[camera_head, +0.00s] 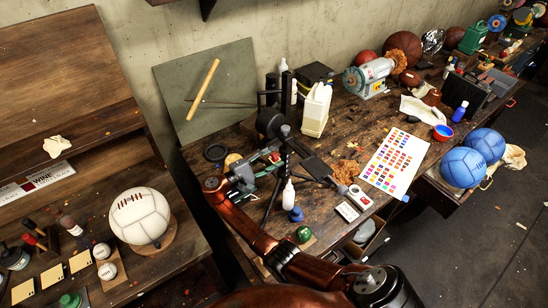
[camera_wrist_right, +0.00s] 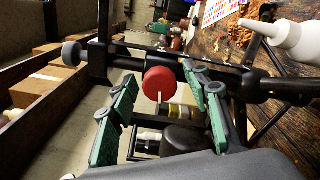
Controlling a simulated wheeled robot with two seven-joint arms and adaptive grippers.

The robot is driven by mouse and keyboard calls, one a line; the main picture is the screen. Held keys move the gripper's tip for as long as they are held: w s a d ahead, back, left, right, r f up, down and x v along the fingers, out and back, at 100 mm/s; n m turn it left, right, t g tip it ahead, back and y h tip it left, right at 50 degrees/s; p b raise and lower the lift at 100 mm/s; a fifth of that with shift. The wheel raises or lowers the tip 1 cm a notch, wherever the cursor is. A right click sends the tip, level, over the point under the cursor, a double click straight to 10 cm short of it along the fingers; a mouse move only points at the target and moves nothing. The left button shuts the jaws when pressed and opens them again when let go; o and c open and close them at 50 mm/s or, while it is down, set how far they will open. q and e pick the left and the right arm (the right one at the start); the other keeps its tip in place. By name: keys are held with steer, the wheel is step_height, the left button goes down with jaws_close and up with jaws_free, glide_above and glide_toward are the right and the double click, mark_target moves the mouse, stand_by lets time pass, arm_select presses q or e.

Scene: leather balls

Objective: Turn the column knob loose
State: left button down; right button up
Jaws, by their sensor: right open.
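The column knob (camera_wrist_right: 160,85) is red and round with a pale mark on its face, and sits on the dark stand in the right wrist view. My right gripper (camera_wrist_right: 165,95) is open, with green-padded fingers on either side of the knob in that view. I cannot tell whether either finger touches it. In the head view my right gripper (camera_head: 256,172) is beside the black stand (camera_head: 285,150) on the workbench, and partly hides the knob's area. My left gripper is not in view.
A white squeeze bottle (camera_head: 289,193) and a green ball (camera_head: 304,234) stand near the stand's legs. A white jug (camera_head: 316,110) is behind it. A colour chart (camera_head: 395,160) lies to the right. A grey-ended handle (camera_wrist_right: 72,52) projects left in the wrist view.

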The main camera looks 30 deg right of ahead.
steer(key=a, duration=1.2)
steer(key=shift+s, duration=0.45)
